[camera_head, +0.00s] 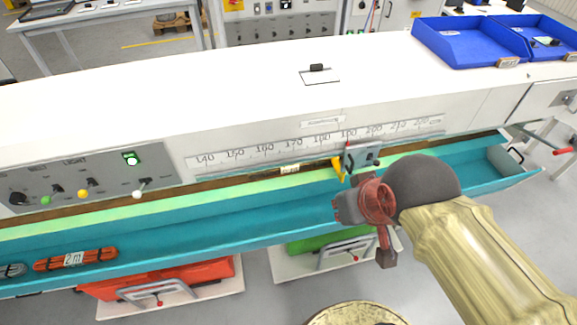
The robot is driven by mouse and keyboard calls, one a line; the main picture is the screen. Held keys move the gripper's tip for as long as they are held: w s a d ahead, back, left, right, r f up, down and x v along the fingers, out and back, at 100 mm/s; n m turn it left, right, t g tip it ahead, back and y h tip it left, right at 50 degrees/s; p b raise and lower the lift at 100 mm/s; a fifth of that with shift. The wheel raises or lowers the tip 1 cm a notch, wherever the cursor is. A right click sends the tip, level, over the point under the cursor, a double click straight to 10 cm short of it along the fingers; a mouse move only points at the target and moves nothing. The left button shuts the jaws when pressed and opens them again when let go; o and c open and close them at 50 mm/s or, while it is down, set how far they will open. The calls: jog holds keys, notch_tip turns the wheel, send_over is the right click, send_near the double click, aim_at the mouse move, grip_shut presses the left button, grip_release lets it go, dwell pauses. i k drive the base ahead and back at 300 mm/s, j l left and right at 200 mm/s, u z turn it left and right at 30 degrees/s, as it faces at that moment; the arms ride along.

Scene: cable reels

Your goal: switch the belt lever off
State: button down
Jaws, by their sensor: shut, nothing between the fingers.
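A control panel (75,180) sits at the left of the white bench. It has small levers with a green knob (46,200), a yellow knob (82,194) and a white knob (137,194). A lamp (131,158) glows green above the white-knobbed lever. My gripper (386,257) is shut and empty, in front of the teal trough, far to the right of the panel. It touches none of the levers.
A teal trough (230,225) runs along the bench front. A ruler (290,147) carries a grey block (361,158) with a yellow pointer (338,168), close behind my gripper. An orange cable bundle (75,260) lies at left. Blue trays (470,45) stand at back right.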

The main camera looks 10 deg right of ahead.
aim_at(45, 200)
jog(key=u, duration=1.75)
jog(key=i+l, duration=0.15)
jog(key=i, duration=0.3)
jog(key=i+l, duration=0.1)
jog(key=i, duration=0.3)
jog(key=u, duration=0.05)
